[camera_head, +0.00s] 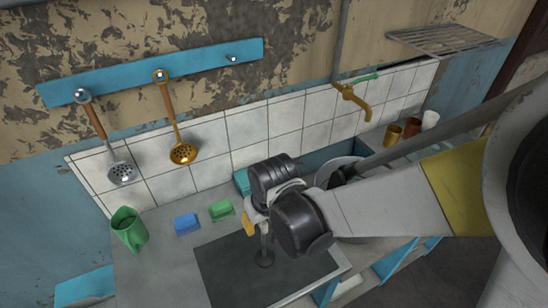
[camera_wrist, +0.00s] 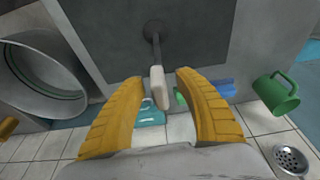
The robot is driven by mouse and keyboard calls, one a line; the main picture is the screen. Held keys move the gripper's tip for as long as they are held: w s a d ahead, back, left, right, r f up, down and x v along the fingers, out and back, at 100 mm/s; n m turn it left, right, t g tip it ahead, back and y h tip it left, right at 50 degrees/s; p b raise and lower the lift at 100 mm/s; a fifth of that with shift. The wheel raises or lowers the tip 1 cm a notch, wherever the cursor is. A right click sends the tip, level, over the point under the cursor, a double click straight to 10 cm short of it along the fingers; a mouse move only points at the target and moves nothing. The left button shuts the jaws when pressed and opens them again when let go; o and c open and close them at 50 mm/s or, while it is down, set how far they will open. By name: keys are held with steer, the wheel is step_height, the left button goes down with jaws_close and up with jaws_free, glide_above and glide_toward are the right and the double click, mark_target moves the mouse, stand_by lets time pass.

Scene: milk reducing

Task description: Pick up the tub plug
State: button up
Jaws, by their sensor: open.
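The tub plug looks like a dark round disc (camera_head: 265,258) with a thin upright stem, on the dark grey sunken area of the counter. In the wrist view, the disc (camera_wrist: 154,29) lies at the top, and its stem leads to a pale block-shaped handle (camera_wrist: 157,88). My gripper (camera_wrist: 157,80) is open, with one yellow finger on each side of the handle in the picture. Gaps show on both sides of the handle. I cannot tell how deep it lies between the fingers. In the head view, my wrist hides the top of the plug and most of the fingers.
A green mug (camera_head: 128,230), blue sponge (camera_head: 187,224) and green sponge (camera_head: 221,210) stand left of my gripper. A teal object (camera_wrist: 150,117) and a round metal pot (camera_wrist: 82,75) are close by. The tiled wall (camera_head: 250,137) with a brass tap (camera_head: 352,98) is behind.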

steer(key=shift+x, duration=1)
jaws_close()
steer(key=shift+r, duration=0.1)
